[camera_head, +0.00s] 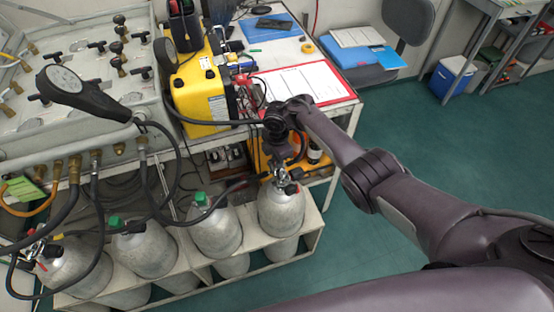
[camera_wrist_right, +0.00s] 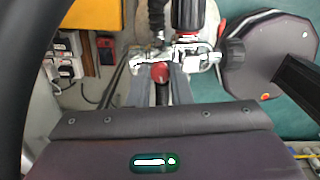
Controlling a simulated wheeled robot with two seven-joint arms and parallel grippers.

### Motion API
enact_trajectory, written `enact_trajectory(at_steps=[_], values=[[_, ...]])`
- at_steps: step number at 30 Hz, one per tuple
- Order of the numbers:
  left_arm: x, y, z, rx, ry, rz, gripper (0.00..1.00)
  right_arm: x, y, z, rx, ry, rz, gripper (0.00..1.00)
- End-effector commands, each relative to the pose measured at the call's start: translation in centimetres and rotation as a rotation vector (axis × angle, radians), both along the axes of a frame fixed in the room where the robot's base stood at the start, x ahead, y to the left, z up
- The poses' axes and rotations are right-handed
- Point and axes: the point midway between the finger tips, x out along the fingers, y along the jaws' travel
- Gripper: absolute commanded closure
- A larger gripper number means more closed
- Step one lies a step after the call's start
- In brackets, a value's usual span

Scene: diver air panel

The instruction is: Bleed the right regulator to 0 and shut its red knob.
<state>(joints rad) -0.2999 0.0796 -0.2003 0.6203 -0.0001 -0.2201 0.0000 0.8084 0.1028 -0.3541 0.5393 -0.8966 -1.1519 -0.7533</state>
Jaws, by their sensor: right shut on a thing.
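The right regulator (camera_head: 283,184) is on top of the rightmost grey cylinder (camera_head: 282,212), partly hidden by my right gripper (camera_head: 281,160) above it. In the right wrist view the silver regulator body (camera_wrist_right: 197,58) has a black knob on its right. The red knob (camera_wrist_right: 160,72) sits between the fingertips of my right gripper (camera_wrist_right: 161,88), which is shut on it. The regulator's gauge reading cannot be made out. My left gripper is not in view.
Several cylinders stand in a pale rack (camera_head: 300,246), with black hoses looping left. A large gauge on a black handle (camera_head: 85,95) stands before the valve panel (camera_head: 80,45). A yellow case (camera_head: 200,92) is on the table behind.

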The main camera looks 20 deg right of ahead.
Motion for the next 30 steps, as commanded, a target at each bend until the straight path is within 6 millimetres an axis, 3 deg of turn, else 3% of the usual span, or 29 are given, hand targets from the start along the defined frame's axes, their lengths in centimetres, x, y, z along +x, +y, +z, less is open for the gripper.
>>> enact_trajectory(at_steps=[9,24,25,30], values=[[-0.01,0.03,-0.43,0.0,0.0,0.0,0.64,-0.05,-0.05,-0.08,-0.001,0.002,0.104,1.0],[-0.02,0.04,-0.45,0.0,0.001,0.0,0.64,-0.07,-0.06,-0.07,-0.001,0.002,0.117,1.0],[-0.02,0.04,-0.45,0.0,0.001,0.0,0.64,-0.07,-0.06,-0.08,-0.001,0.002,0.117,0.78],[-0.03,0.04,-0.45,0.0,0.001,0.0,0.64,-0.05,-0.04,-0.05,-0.001,0.002,0.117,0.59]])
